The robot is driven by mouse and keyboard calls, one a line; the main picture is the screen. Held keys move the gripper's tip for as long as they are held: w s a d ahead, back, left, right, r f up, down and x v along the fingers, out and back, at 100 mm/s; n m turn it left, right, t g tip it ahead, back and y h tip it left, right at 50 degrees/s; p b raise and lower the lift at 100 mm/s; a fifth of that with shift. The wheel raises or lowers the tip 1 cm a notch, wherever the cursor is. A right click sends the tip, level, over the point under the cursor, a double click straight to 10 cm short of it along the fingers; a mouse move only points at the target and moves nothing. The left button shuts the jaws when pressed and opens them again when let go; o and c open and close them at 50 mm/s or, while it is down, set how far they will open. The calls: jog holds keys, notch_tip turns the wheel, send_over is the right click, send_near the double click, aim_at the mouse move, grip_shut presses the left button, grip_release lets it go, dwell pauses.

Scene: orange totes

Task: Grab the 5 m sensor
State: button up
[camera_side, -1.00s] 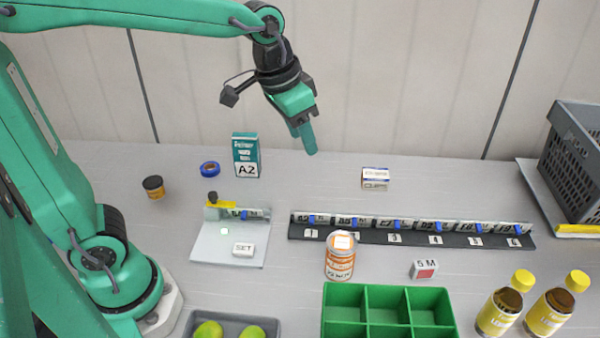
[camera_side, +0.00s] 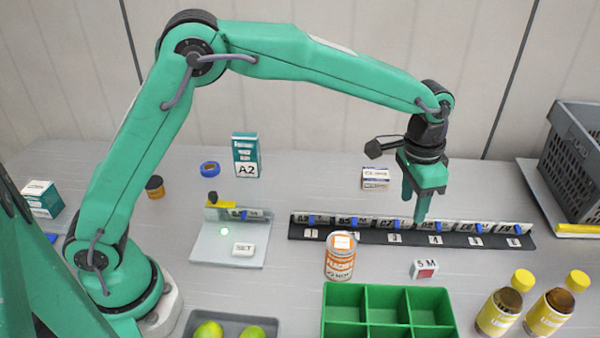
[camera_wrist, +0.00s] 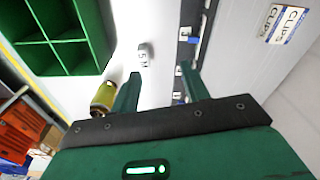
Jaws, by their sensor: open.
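A small white block marked "5 M" with a red square (camera_side: 424,269) stands on the table in front of the rail; it also shows in the wrist view (camera_wrist: 145,55). A dark rail (camera_side: 350,236) holds a row of grey pieces with blue parts, over numbered white tags; their own markings are too small to read surely. My gripper (camera_side: 413,208) is open and empty, pointing down by the rail near tags 3 and 4, and its left finger hides part of the row. In the wrist view my gripper (camera_wrist: 160,70) has its fingers apart.
A green divided tray (camera_side: 388,292), an orange-labelled can (camera_side: 340,262) and yellow-capped bottles (camera_side: 498,311) stand at the front. A clips box (camera_side: 375,179) is behind the rail. A plate with a "SET" block (camera_side: 243,249) lies left. A grey crate (camera_side: 572,160) is at right.

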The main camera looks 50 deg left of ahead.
jog(key=m, duration=0.1)
send_over(427, 263)
jog(key=shift+g, duration=0.4)
notch_tip(427, 263, down, 7)
jog(key=shift+s+f, duration=0.1)
jog(key=shift+f, duration=3.95)
grip_shut()
jog(key=shift+r, duration=0.2)
jog(key=shift+r, duration=0.5)
jog(key=r, duration=0.3)
jog(key=shift+s+d+r, duration=0.1)
jog(key=shift+s+d, duration=0.05)
jog(key=shift+s, duration=0.05)
jog(key=s+d+r, duration=0.5)
jog(key=s+r, duration=0.1)
jog(key=s, duration=0.4)
jog(key=shift+r, duration=0.25)
